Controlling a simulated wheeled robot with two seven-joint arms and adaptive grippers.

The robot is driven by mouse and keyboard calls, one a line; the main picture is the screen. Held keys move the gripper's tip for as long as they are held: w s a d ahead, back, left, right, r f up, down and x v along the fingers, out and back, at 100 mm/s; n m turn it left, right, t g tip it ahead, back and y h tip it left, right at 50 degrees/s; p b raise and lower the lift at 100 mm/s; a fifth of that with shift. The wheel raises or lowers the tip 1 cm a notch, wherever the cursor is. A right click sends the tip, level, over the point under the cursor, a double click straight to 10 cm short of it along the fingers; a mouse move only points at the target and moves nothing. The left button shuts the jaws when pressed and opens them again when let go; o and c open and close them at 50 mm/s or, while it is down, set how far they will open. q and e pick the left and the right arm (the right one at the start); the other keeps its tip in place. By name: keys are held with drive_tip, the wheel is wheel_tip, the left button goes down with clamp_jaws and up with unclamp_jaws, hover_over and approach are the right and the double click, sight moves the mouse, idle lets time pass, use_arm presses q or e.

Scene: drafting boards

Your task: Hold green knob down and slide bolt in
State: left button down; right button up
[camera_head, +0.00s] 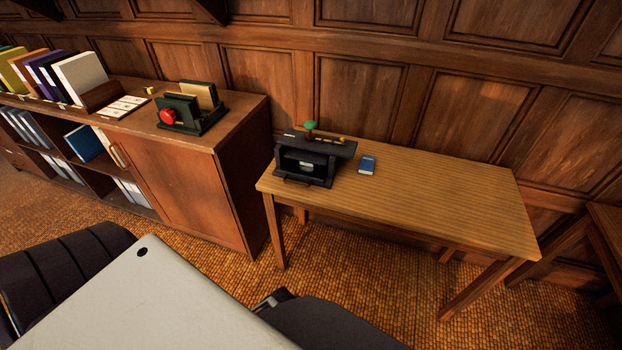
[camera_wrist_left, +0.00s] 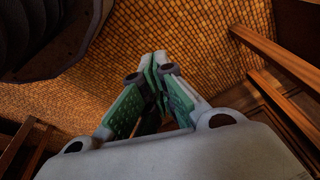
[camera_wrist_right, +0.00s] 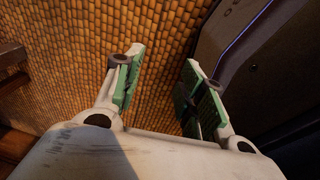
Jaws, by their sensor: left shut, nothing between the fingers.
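A dark box-like device (camera_head: 292,172) stands at the left end of the wooden table. A green knob (camera_head: 310,125) sticks up from its top. A small brass-coloured piece (camera_head: 342,140) lies on top, right of the knob; it may be the bolt, but it is too small to tell. The device's front is open and a pale item (camera_head: 306,166) shows inside. My left gripper (camera_wrist_left: 155,62) is shut and empty over the tiled floor. My right gripper (camera_wrist_right: 164,58) is open and empty, also over floor. Neither gripper shows in the head view.
A small blue book (camera_head: 367,164) lies right of the device. The rest of the table (camera_head: 450,195) is clear. A cabinet (camera_head: 190,180) with binders and a dark green holder (camera_head: 200,125) with a red round part stands to the left. A panelled wall is behind.

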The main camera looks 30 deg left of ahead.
use_arm(q)
drive_tip(key=w+d+r+m+t+h, duration=0.3)
drive_tip(key=w+r, duration=0.4)
drive_tip(key=r, duration=0.7)
drive_tip(key=w+d+r+m+t+h, duration=0.1)
drive_tip(key=w+d+r+t+h, duration=0.4)
drive_tip(key=r, duration=0.8)
drive_tip(key=w+d+r+m+t+h, duration=0.1)
drive_tip(key=w+d+r+m, duration=0.15)
drive_tip(key=w+r, duration=0.85)
drive_tip(key=w+a+r+n+t+y, duration=0.25)
drive_tip(key=w+a+r+t, duration=0.3)
drive_tip(key=a+r, duration=0.45)
drive_tip(key=w+a+r+n+t+y, duration=0.2)
drive_tip(key=a+y, duration=0.3)
drive_tip(key=a, duration=0.4)
drive_tip(key=w+a+r+n+t+y, duration=0.1)
drive_tip(key=w+a+r+n+y, duration=0.2)
drive_tip(key=a, duration=0.6)
drive_tip(key=shift+a+r+n+t+y, duration=0.15)
drive_tip(key=shift+a+n+t+y, duration=0.2)
drive_tip(key=shift+n+y, duration=0.75)
use_arm(e)
drive_tip(key=shift+a+f, duration=0.2)
drive_tip(key=shift+a, duration=0.4)
